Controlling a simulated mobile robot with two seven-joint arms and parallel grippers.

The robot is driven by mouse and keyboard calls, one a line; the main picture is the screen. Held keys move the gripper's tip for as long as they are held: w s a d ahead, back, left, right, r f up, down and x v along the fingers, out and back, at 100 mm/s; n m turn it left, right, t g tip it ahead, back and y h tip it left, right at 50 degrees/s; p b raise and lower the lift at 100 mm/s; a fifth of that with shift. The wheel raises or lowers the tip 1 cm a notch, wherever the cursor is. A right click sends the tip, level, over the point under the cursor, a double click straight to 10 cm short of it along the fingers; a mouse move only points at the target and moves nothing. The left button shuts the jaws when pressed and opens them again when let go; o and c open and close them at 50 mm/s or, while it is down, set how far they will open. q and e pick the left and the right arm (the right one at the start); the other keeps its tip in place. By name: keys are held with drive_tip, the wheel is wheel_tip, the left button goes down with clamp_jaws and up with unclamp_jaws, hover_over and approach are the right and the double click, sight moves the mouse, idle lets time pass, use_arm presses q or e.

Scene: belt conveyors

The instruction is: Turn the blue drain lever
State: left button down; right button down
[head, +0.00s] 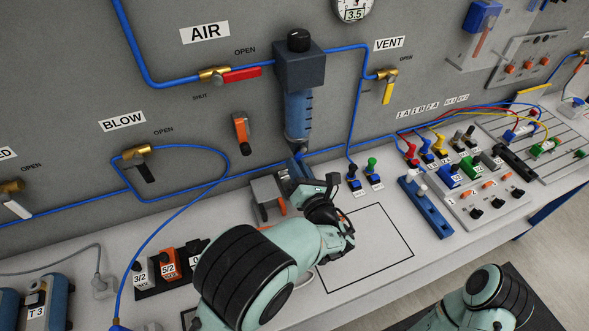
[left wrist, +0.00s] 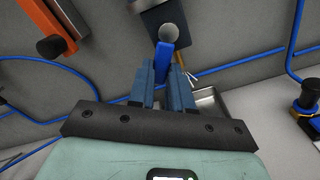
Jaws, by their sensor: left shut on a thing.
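The blue drain lever (left wrist: 163,58) hangs below a round grey knob at the top centre of the left wrist view. My left gripper (left wrist: 162,78) is shut on it, with one blue-grey finger on each side. In the head view the left gripper (head: 300,176) is just below the clear blue filter bowl (head: 298,117), and the lever is largely hidden behind it. My right arm shows at the bottom right of the head view; its gripper is out of view.
A grey metal box (head: 266,188) stands close left of the left gripper. An orange-handled part (head: 241,130) is on the wall to the left. A blue hose (head: 352,120) runs down at the right. The outlined rectangle on the bench is empty.

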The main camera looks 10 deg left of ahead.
use_arm(q)
drive_tip(key=shift+w+d+f+n+b, duration=0.1)
drive_tip(key=shift+w+d+n+b, duration=0.15)
drive_tip(key=shift+n+b, duration=0.6)
drive_tip(key=shift+w+d+f+n+b, duration=0.2)
drive_tip(key=shift+d+n+b, duration=0.2)
drive_tip(key=shift+n, duration=0.95)
drive_tip(key=shift+w+d+f+n+b, duration=0.1)
drive_tip(key=shift+w+d+n+b, duration=0.15)
drive_tip(key=shift+n+b, duration=0.6)
use_arm(e)
drive_tip(key=shift+s+f+p, duration=0.1)
drive_tip(key=shift+s+f, duration=0.2)
drive_tip(key=shift+f, duration=0.4)
drive_tip(key=shift+s+f+p, duration=0.1)
drive_tip(key=shift+s+f, duration=0.25)
drive_tip(key=shift+f, duration=0.4)
drive_tip(key=shift+s+f+p, duration=0.1)
drive_tip(key=shift+s+f, duration=0.2)
drive_tip(key=shift+f, duration=0.4)
use_arm(q)
drive_tip(key=shift+d+n, duration=0.1)
drive_tip(key=shift+n, duration=0.25)
drive_tip(key=c, duration=1)
unclamp_jaws()
drive_tip(key=shift+c, duration=0.2)
drive_tip(key=shift+r, duration=0.1)
